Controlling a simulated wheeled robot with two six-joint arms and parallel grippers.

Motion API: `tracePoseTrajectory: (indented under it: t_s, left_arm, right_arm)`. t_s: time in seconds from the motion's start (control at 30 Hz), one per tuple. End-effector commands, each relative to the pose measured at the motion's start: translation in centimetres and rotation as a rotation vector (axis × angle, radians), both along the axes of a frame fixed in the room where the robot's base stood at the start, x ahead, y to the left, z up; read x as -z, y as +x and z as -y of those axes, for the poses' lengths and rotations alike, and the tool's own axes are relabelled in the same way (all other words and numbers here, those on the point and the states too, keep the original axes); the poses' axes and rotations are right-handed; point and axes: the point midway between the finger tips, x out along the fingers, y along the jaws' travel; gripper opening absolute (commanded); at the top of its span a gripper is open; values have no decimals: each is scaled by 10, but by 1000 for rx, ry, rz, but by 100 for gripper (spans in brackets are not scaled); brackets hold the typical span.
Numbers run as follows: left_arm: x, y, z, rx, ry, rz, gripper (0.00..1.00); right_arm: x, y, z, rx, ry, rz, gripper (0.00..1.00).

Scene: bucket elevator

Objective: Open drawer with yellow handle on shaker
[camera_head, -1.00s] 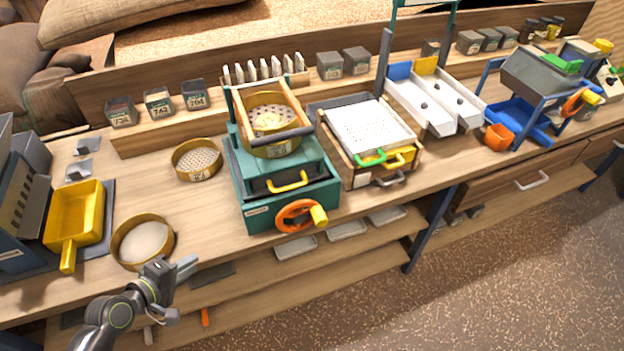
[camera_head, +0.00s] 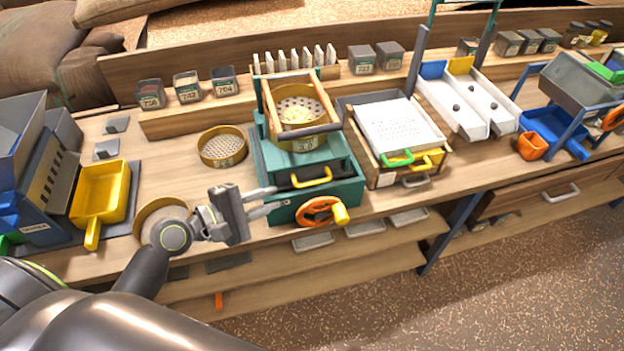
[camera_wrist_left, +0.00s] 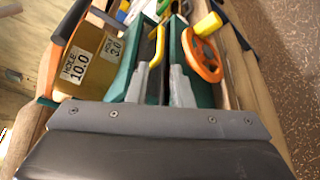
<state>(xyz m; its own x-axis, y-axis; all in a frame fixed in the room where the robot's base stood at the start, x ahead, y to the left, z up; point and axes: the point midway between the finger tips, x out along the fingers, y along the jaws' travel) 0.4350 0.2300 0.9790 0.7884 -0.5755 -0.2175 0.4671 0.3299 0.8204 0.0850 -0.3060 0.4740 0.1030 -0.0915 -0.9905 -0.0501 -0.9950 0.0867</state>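The teal shaker (camera_head: 350,190) stands on the bench with a sieve (camera_head: 300,112) on top and an orange wheel with a yellow knob (camera_head: 320,211) on its front. Its dark front drawer bears a yellow handle (camera_head: 312,178) and looks closed. My left gripper (camera_head: 277,199) is open and empty, just left of the drawer front, its fingers pointing toward the handle. In the left wrist view, the yellow handle (camera_wrist_left: 157,45) appears between and beyond the two fingertips (camera_wrist_left: 157,72); I see no clear contact. My right gripper is out of view.
A wooden box with green and yellow handles (camera_head: 405,158) stands right of the shaker. A round sieve (camera_head: 222,147) and a yellow scoop (camera_head: 100,195) lie to the left. Another round sieve (camera_head: 150,208) is partly hidden by my left arm. A lower shelf (camera_head: 380,263) runs beneath the bench.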

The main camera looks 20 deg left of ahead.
Motion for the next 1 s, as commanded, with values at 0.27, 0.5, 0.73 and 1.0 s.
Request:
tracePoseTrajectory:
  t_s: [0.27,0.5,0.73,1.0]
  left_arm:
    - [9,40,29,-1,-3,1,20]
    - [19,75,55,1,-2,0,20]
    - [25,91,67,1,1,0,20]
    - [26,93,68,0,2,0,20]
  right_arm:
    - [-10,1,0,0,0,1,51]
    - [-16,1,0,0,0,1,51]
    - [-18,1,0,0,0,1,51]
    - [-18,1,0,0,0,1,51]
